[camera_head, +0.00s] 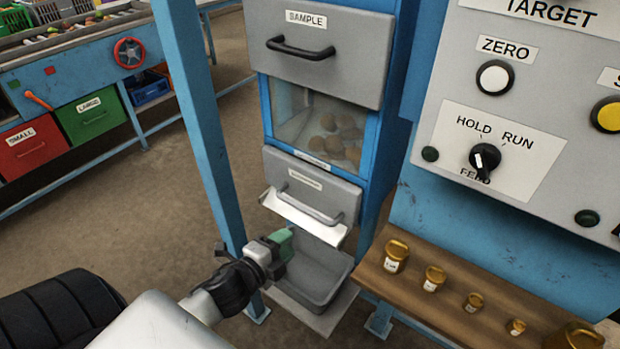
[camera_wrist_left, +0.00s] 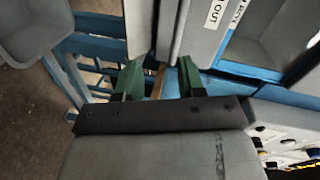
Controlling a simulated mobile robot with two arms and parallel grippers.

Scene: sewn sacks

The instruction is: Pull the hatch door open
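The lower grey hatch door (camera_head: 325,183) of the blue cabinet has a small label and a grey bar handle (camera_head: 310,206). It looks closed. A bright metal lip (camera_head: 305,222) juts out beneath it. My left gripper (camera_head: 286,239) has green fingers and is just below and left of the handle, by the lip. In the left wrist view the gripper (camera_wrist_left: 157,82) has its fingers apart, with grey panel edges just beyond them. I see nothing clearly held, and cannot tell whether a finger touches the lip. My right gripper is not in view.
Above are a clear window (camera_head: 325,125) with brown round items and a SAMPLE drawer (camera_head: 325,50). A grey bin (camera_head: 315,270) stands below. A blue post (camera_head: 200,120) is left, a wooden shelf (camera_head: 440,310) with several brass weights right.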

